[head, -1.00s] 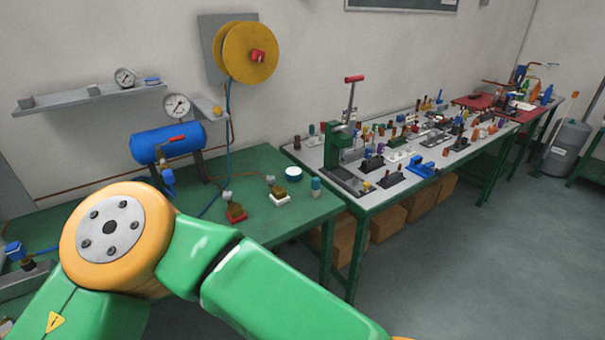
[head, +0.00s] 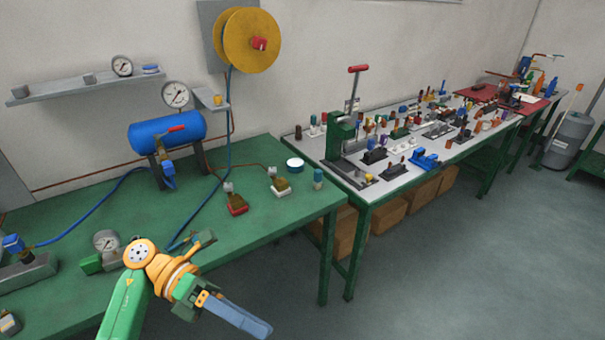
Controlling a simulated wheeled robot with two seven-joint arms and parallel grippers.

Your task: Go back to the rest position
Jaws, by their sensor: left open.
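My left gripper (head: 238,284) is in the lower left of the head view, at the end of my green and orange arm. It is open, with its two fingers spread apart and nothing seen between them. It is in front of the green table (head: 90,215), over or near its front edge; I cannot tell its exact height. My right gripper is out of view.
A pressure gauge (head: 106,241) is close to the left of my arm. A blue tank (head: 166,134), a yellow reel (head: 251,40) and a shelf (head: 60,90) are behind. A grey-topped bench (head: 352,184) holds several parts. The floor (head: 440,275) is clear at right.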

